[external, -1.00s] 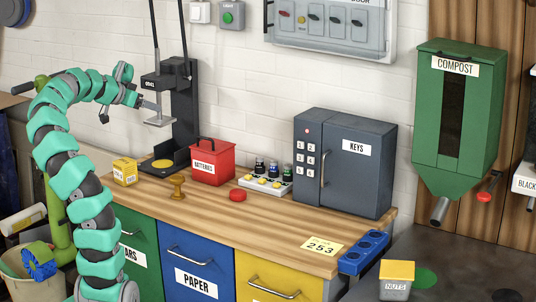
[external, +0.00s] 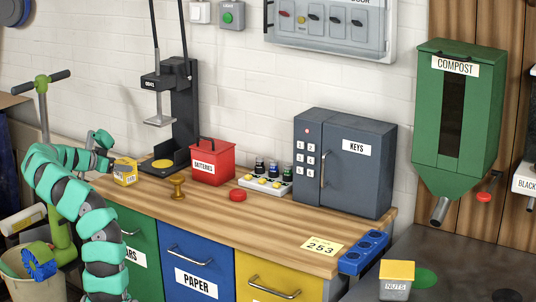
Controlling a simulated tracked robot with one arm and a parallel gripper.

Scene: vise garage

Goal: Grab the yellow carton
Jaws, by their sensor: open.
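The yellow carton (external: 125,172) is a small box with a pale label band. It stands on the left end of the wooden workbench (external: 200,213), left of the black press. My gripper (external: 112,164) is low at the left side of the carton, level with its upper part. The jaws are open. I cannot tell whether they touch the carton or lie around part of it, as the fingertips are small and dark here.
A brass stamp (external: 177,187), a red batteries box (external: 211,162), a red button (external: 237,195) and a grey key safe (external: 345,163) stand to the right. A green scooter handle (external: 42,85) rises behind my arm.

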